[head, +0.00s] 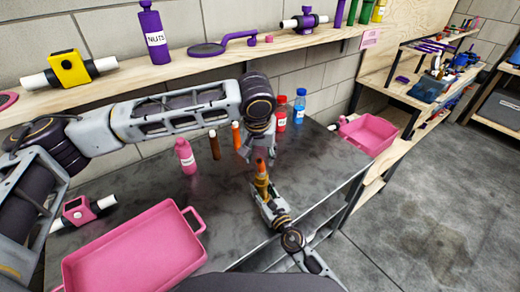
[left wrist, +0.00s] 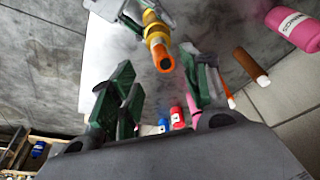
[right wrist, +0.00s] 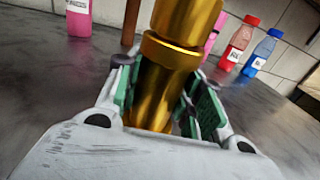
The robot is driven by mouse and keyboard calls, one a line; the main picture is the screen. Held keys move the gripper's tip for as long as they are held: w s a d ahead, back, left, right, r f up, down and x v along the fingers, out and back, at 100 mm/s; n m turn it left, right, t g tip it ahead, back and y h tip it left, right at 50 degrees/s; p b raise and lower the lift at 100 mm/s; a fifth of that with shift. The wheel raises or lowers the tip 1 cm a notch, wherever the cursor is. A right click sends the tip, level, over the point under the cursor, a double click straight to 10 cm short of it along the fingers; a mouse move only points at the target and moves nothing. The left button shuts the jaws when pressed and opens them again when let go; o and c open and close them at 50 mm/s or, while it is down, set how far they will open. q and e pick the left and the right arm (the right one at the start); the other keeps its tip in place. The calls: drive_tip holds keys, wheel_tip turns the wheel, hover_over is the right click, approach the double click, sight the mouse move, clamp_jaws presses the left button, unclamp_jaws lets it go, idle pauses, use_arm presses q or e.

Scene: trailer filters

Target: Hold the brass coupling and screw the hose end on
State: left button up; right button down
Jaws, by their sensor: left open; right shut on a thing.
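My right gripper (head: 264,194) is shut on the brass coupling (head: 261,182), holding it roughly upright above the dark table. The coupling fills the middle of the right wrist view (right wrist: 165,85), between the green finger pads. An orange hose end (head: 260,165) sits on the coupling's upper end, in line with it. In the left wrist view the hose end (left wrist: 161,56) shows a dark round opening, with the brass ring behind it; how far it is screwed on cannot be told. My left gripper (head: 258,148) is open and empty, just above the hose end, fingers apart.
A brown rod (head: 214,144), an orange rod (head: 236,135) and a pink bottle (head: 186,157) stand behind-left of the grippers. Red (head: 281,114) and blue (head: 299,108) bottles stand behind. A pink tray (head: 135,250) lies front left. The table's right edge is clear.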

sight(261, 168)
use_arm(q)
drive_tip(key=shift+x, duration=4.65)
drive_tip(key=shift+c, duration=0.4)
clamp_jaws()
drive_tip(key=shift+m, duration=0.3)
